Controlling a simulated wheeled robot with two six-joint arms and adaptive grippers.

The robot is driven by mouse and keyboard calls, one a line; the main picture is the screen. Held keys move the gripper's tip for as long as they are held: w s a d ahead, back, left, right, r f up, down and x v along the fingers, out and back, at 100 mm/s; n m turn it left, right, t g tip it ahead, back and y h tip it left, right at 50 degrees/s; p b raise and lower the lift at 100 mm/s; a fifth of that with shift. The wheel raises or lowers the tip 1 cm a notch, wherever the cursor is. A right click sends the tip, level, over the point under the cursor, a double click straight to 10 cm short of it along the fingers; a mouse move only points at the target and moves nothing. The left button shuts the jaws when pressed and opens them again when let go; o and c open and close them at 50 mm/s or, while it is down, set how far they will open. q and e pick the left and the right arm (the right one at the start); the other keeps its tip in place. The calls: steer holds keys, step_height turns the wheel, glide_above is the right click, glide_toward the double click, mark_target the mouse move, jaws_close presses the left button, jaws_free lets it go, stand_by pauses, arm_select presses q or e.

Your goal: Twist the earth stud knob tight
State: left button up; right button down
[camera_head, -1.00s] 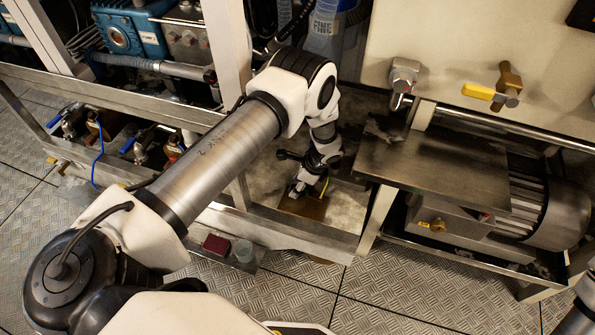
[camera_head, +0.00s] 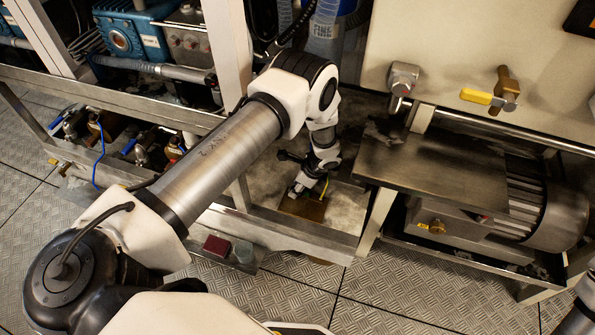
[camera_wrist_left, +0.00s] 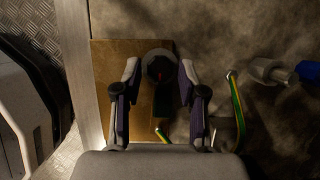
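The earth stud knob (camera_wrist_left: 158,66) is a dark round knob with a small red mark, standing over a brass-coloured plate (camera_wrist_left: 104,75). The plate also shows in the head view (camera_head: 312,209); the knob is hidden there by my gripper. My left gripper (camera_wrist_left: 159,70) has one finger on each side of the knob, with a narrow gap seeming to show on both sides. In the head view my left gripper (camera_head: 298,188) points down at the plate. A green-yellow earth wire (camera_wrist_left: 238,112) runs right of the fingers. My right gripper is out of view.
A metal shelf (camera_head: 430,165) and a motor (camera_head: 545,210) stand to the right of the plate. A blue-ended fitting (camera_wrist_left: 305,70) lies at the right in the wrist view.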

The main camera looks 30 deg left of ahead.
arm_select(q)
steer(key=v, duration=0.7)
steer(key=shift+d+r, duration=0.15)
steer(key=shift+r, duration=0.05)
stand_by(0.3)
